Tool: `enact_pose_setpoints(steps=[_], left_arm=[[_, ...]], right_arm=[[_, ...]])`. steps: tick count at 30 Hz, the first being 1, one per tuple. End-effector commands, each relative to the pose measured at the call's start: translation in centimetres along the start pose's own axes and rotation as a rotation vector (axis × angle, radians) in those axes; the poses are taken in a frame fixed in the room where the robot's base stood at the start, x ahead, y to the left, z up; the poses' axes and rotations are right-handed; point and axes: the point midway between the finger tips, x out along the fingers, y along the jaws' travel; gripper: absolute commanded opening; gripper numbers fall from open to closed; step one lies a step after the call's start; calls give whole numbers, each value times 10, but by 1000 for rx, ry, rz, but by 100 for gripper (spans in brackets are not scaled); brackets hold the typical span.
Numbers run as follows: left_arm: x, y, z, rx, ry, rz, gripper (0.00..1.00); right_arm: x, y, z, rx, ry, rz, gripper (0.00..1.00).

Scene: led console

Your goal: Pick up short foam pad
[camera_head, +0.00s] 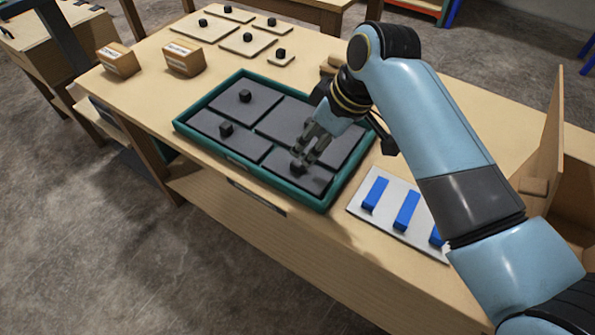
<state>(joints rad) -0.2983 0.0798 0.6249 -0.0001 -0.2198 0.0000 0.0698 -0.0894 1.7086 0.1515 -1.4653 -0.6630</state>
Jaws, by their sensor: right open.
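Several dark grey foam pads lie in a green tray (190,131) on the wooden table. A small pad (312,183) in the tray's near right corner looks like the short foam pad; its black knob is partly hidden by my fingers. My right gripper (304,160) points down over this pad, open, with its fingertips around or just beside the knob. I cannot tell whether they touch it. Another short-looking pad (246,146) lies to its left, and a larger pad (233,94) lies at the back left. My left gripper is not in view.
A white board (388,228) with blue blocks (407,209) lies right of the tray, partly behind my right arm. Pale knobbed panels (248,43) and two small wooden boxes (183,58) stand at the back. An upright wooden panel (552,140) rises at the right.

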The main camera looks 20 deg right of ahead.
Motion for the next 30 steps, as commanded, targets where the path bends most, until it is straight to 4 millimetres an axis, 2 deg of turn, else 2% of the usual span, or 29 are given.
enact_pose_setpoints(steps=[3,8,16,19,25,30], left_arm=[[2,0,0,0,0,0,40],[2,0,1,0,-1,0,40],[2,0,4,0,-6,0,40],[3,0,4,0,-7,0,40],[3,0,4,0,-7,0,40],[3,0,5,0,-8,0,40]], right_arm=[[17,0,0,0,-1,-2,51],[29,-1,0,0,-1,-2,51],[70,-3,-1,1,-2,-1,51],[76,-3,-1,0,0,0,51],[76,-3,-1,0,0,0,51],[76,-3,-1,0,0,0,30]])
